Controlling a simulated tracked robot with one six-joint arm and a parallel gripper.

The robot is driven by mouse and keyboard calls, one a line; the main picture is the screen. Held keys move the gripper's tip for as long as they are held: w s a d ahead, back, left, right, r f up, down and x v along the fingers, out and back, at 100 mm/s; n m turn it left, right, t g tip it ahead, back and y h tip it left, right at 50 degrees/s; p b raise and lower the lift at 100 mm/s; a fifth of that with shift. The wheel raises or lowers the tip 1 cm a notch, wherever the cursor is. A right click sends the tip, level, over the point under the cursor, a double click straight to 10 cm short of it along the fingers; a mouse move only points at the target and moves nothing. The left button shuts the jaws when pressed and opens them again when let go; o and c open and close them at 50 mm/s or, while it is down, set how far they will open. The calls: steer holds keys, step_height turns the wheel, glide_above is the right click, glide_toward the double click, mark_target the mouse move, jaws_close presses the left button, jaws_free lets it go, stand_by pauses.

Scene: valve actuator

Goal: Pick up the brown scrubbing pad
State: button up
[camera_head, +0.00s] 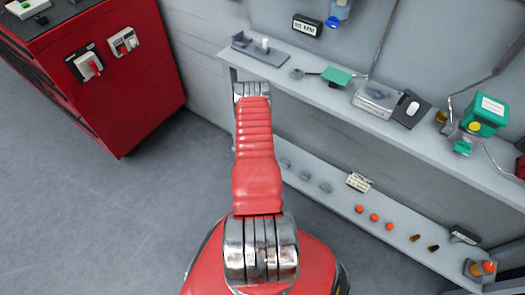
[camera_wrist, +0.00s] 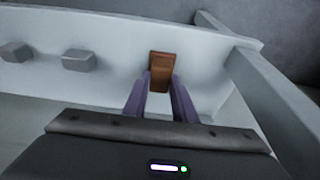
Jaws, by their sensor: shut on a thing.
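The brown scrubbing pad (camera_wrist: 162,66) shows in the wrist view as a small brown block at the fingertips of my gripper (camera_wrist: 161,82). The two purple-grey fingers are shut on it, one on each side. Behind the pad is the pale shelf (camera_wrist: 110,62); I cannot tell whether the pad still touches it. In the head view my red arm hides the gripper and the pad.
Two grey blocks (camera_wrist: 79,60) sit on the shelf to the left. A grey post (camera_wrist: 268,95) stands close on the right. In the head view, the lower shelf (camera_head: 330,208) holds orange caps (camera_head: 374,217). A red cabinet (camera_head: 125,95) stands at left.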

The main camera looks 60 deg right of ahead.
steer(key=shift+r, duration=0.15)
step_height(320, 180, up, 10)
stand_by(0.7)
stand_by(0.4)
